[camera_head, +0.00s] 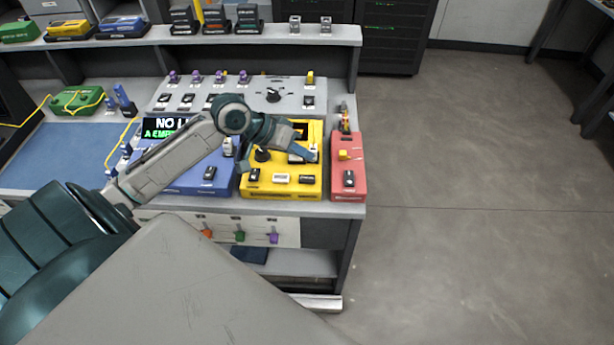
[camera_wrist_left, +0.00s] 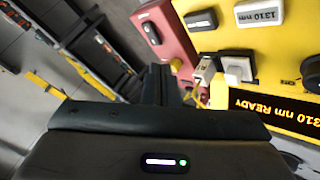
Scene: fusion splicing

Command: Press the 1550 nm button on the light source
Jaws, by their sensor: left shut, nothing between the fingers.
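The light source is a yellow box (camera_head: 246,187) on the bench, between a blue box and a red box. Its front row has a dark button on the left, a white button (camera_head: 281,179) in the middle and a dark button (camera_head: 307,180) on the right. In the left wrist view the white button (camera_wrist_left: 260,12) reads 1310 nm upside down; the dark one (camera_wrist_left: 201,19) beside it has no readable label. The display (camera_wrist_left: 285,108) shows "310 nm READY". My left gripper (camera_head: 313,155) is shut and empty, over the yellow box's right side, behind the buttons.
The red box (camera_head: 348,183) stands close to the right of the yellow one. The blue box (camera_head: 210,188) is at left, partly under my arm. A grey panel (camera_head: 290,105) with a knob and purple parts lies behind. Open floor lies right of the bench.

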